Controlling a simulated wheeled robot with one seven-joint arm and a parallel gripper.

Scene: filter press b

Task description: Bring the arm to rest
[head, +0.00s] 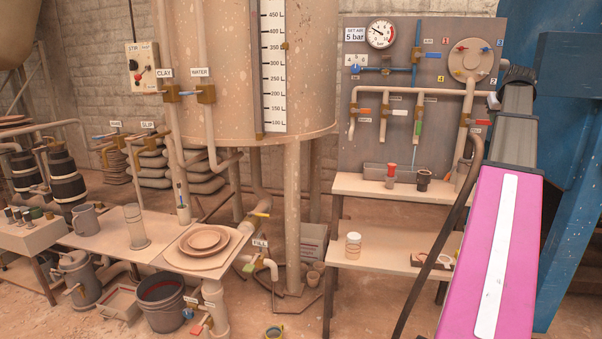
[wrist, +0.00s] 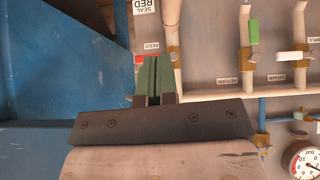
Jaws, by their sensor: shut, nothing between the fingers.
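My gripper (wrist: 153,70) shows in the wrist view with its two green fingers side by side and closed, holding nothing. It is in front of the grey valve panel (wrist: 215,25), near the pipe labelled FEED (wrist: 172,25), with the blue frame (wrist: 60,65) to the left. I cannot tell whether the fingers touch anything. In the head view my arm, with a magenta link and grey links, extends up the right side towards the panel's right edge. The fingers cannot be made out there.
The panel (head: 350,130) carries a pressure gauge (head: 381,34), pipes and coloured valve handles. Below it, a two-tier bench (head: 350,186) holds a few small items, including a jar (head: 353,245). A large tank (head: 230,90) stands left of it. The blue frame (head: 575,160) is close beside my arm.

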